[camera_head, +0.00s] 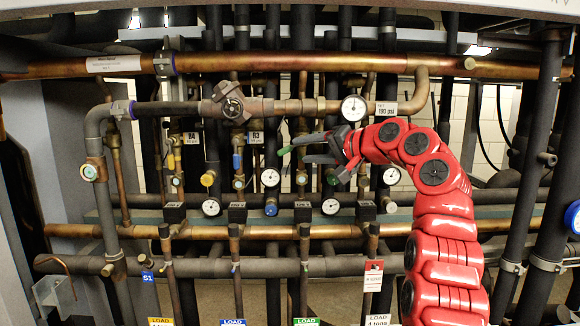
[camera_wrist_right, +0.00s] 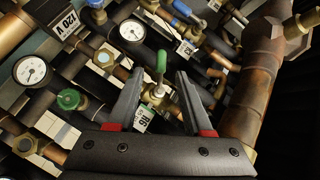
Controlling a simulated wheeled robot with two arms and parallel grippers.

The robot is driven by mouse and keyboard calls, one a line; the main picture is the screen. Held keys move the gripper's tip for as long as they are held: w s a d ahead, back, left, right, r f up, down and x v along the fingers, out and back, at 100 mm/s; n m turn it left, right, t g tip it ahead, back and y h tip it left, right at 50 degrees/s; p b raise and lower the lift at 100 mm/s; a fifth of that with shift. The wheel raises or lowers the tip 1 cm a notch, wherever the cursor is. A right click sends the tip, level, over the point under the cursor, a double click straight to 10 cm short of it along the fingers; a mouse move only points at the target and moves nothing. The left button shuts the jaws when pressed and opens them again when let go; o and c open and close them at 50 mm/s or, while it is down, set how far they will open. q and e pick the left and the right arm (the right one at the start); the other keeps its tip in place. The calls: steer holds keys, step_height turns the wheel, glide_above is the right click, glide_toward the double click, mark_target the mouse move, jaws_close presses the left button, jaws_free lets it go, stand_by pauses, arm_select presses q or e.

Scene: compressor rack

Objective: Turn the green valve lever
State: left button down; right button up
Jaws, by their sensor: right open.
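The green valve lever (camera_wrist_right: 161,62) stands up from a brass valve (camera_wrist_right: 153,92) in the right wrist view. Its green tip (camera_head: 285,150) shows in the head view, just left of my right gripper's fingers. My right gripper (camera_head: 309,149) comes in from the right and points left. In the right wrist view my right gripper (camera_wrist_right: 159,76) is open, with the lever seen between its two fingers. I cannot tell how deep the lever lies between them, and no contact is visible. My left gripper is not in view.
Copper and dark pipes crowd around the gripper. A round gauge (camera_head: 354,108) with a tag (camera_head: 386,108) is above the gripper. A blue lever (camera_wrist_right: 183,9) and a green round knob (camera_wrist_right: 70,99) are near in the wrist view. A thick copper pipe (camera_wrist_right: 250,85) runs close at right.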

steer(key=b+v, duration=0.1)
steer(key=v, duration=0.8)
steer(key=shift+d, duration=0.15)
steer(key=shift+s, duration=0.15)
